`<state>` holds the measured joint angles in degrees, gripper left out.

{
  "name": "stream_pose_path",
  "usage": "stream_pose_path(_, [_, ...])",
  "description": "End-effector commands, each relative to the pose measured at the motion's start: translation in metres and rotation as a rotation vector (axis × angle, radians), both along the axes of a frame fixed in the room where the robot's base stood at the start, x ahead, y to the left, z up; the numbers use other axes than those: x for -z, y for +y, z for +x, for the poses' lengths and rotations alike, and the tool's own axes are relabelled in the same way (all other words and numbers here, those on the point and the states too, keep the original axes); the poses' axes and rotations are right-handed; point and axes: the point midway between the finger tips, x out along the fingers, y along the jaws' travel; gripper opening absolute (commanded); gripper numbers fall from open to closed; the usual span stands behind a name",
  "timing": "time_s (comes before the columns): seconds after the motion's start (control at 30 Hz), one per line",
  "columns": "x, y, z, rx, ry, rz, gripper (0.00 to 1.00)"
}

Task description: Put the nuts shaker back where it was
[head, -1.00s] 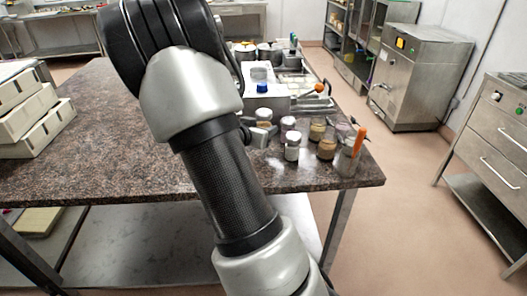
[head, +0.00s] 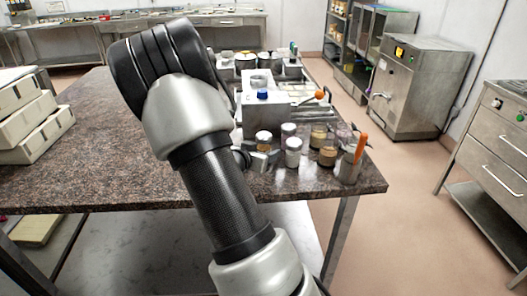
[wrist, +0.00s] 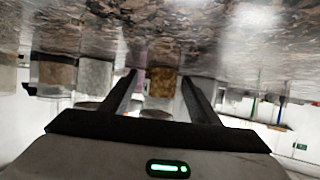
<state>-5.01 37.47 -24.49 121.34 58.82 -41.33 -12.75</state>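The nuts shaker, a clear jar of mottled golden-brown bits with a white lid (head: 264,136), stands on the stone-topped table at the left of a group of similar jars. In the wrist view, which is upside down, the shaker (wrist: 161,82) shows between my fingertips, its base at the table surface. My gripper (wrist: 160,80) is open, with a narrow gap on each side of the jar. In the head view my gripper (head: 252,157) is low over the table at the shaker's near-left side, partly hidden by my arm.
White-lidded jars (head: 293,150) stand close to the right, with a tan jar (head: 318,137), a brown jar (head: 327,156) and a container with an orange-handled tool (head: 349,168). A metal unit (head: 265,115) stands behind. The table (head: 110,170) is bare at left.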

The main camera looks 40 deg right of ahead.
Motion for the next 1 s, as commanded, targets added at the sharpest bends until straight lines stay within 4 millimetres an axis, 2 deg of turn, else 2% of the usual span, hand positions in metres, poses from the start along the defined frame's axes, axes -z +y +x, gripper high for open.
stream_pose_path(0.37, [-0.006,0.004,-0.001,-0.002,-0.001,0.000,0.55])
stream_pose_path(0.8, [-0.041,0.075,-0.037,-0.003,-0.001,0.001,0.55])
stream_pose_path(1.0, [-0.049,0.095,-0.047,-0.003,-0.001,0.001,0.55])
